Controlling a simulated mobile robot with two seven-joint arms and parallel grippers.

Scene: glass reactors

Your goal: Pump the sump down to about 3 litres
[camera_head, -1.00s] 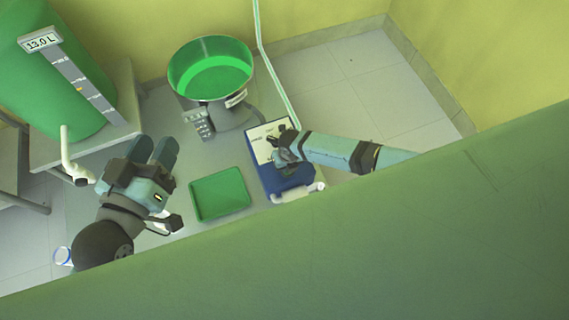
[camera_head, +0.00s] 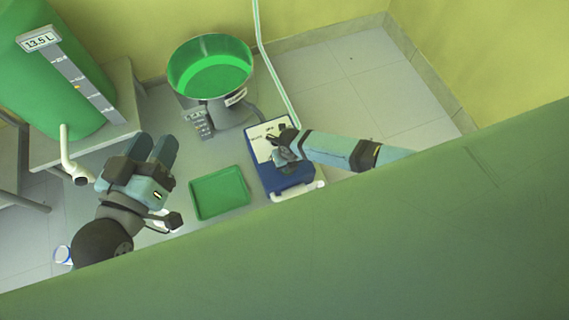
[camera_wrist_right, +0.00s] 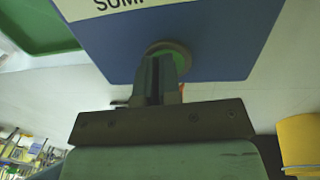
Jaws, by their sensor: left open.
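A blue box (camera_head: 290,178) stands on the grey surface, with a white label panel on top; in the right wrist view the blue box (camera_wrist_right: 190,50) shows lettering starting "SUMP". My right gripper (camera_head: 277,142) is over this box. In the wrist view its fingers (camera_wrist_right: 160,62) are together, their tips at a round green button (camera_wrist_right: 170,48), apparently touching it. A green tank (camera_head: 45,85) at the left has a readout (camera_head: 39,39) of 13.5 L above a level scale (camera_head: 85,85). My left gripper (camera_head: 160,150) is open and empty, left of the green tray.
A wide vessel with a green inside (camera_head: 211,68) stands behind, with a small keypad (camera_head: 197,124) beside it. A green tray (camera_head: 219,193) lies in the middle. A white spout (camera_head: 68,152) sits below the tank. A pale hose (camera_head: 265,45) runs up the wall. A green panel (camera_head: 400,240) blocks the foreground.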

